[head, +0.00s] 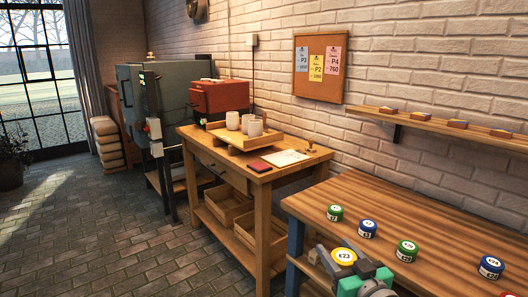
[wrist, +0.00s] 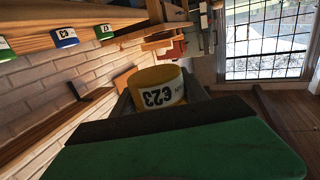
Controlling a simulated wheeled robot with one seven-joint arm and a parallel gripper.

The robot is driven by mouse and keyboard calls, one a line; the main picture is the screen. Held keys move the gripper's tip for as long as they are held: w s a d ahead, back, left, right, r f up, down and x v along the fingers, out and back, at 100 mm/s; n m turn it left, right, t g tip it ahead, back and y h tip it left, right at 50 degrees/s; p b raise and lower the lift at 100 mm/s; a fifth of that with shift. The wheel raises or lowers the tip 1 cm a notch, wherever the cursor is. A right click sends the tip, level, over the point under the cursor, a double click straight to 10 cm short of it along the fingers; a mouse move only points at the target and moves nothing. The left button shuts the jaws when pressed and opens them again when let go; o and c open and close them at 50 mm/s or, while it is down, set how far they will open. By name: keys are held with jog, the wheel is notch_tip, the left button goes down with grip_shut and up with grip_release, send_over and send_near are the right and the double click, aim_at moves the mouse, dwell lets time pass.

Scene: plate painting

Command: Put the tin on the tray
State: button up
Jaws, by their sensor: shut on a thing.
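A yellow tin (head: 344,256) with a white label reading 23 is in my gripper (head: 347,268), at the front left corner of the right-hand table. The jaws are shut on it. In the wrist view the yellow tin (wrist: 158,84) sits upside down in the picture between the dark fingers, its label facing the camera. The wooden tray (head: 243,147) is on the middle table, well to the left of and beyond my gripper. Several pale cups (head: 250,125) stand on it.
The right-hand table (head: 440,240) bears a green tin (head: 335,213), a blue tin (head: 367,228) and others in a row.

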notch_tip(320, 180, up, 7)
jog(key=w+a+m+h+p, duration=0.25)
jog(key=h+p, duration=0.25)
jog(key=p, duration=1.2)
jog(key=s+d+f+m+h+b, duration=0.1)
jog(key=d+f+m+h+b, duration=0.2)
jog(key=d, duration=0.6)
jog(key=s+d+f+m+h+b, duration=0.2)
jog(key=d+f+h+b, duration=0.15)
jog(key=d, duration=0.55)
jog(key=s+d+r+m+g+h+b, duration=0.1)
jog(key=s+d+m+g+h+b, duration=0.15)
jog(key=s+d+b, duration=0.55)
jog(key=s+d+r+m+g+h+b, duration=0.1)
jog(key=s+d+m+g+h+b, duration=0.15)
jog(key=d, duration=0.85)
jog(key=w+a+n+t+y, duration=0.4)
jog(key=w+a+n+y, duration=0.1)
jog(key=a, duration=0.6)
jog(key=shift+w+n+t+y, duration=0.35)
jog(key=shift+w+y, duration=0.3)
jog(key=shift+w, duration=0.2)
